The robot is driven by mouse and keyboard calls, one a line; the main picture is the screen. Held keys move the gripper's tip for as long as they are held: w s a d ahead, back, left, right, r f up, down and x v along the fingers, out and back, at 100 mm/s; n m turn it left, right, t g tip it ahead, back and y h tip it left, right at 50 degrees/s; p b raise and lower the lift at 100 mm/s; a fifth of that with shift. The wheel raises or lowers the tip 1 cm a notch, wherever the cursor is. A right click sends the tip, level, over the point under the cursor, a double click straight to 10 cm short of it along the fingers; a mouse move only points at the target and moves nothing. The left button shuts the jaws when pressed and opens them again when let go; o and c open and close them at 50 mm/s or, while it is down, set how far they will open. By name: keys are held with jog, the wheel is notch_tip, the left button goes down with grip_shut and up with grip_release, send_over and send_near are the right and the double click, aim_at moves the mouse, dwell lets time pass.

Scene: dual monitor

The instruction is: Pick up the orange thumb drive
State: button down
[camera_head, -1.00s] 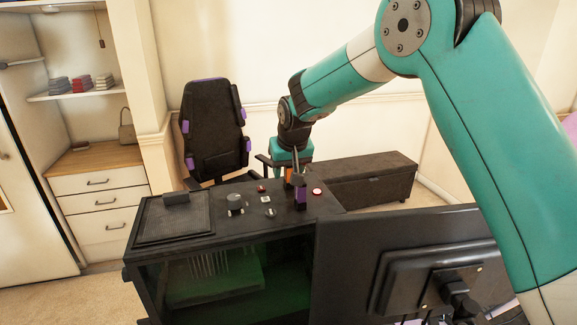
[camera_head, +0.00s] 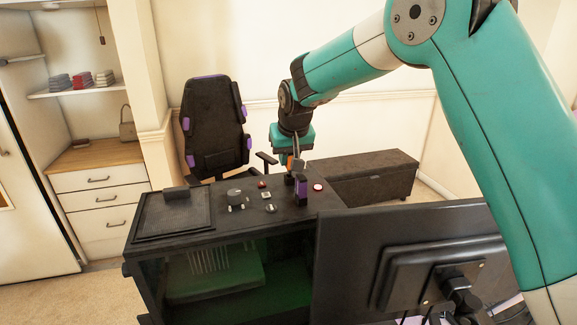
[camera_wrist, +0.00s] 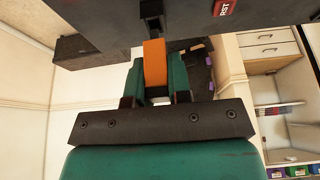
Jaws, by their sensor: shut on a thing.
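The orange thumb drive (camera_head: 291,163) is between the fingers of my gripper (camera_head: 294,152), above the top of the black computer case. In the wrist view, the drive (camera_wrist: 154,64) stands out past the teal fingers of my gripper (camera_wrist: 155,85), which are shut on its sides. A dark piece continues from the orange part towards the case. I cannot tell whether that piece touches the case.
The black case (camera_head: 230,225) carries a purple upright item (camera_head: 301,190) close below my gripper, plus a grey knob (camera_head: 235,196) and small buttons. A monitor (camera_head: 410,262) stands at front right. A chair (camera_head: 213,130) and dark bench (camera_head: 365,178) are behind.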

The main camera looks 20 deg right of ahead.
notch_tip(320, 180, up, 22)
jog(key=p, duration=0.2)
jog(key=shift+r+p, duration=0.25)
jog(key=shift+p, duration=0.15)
dwell(0.6)
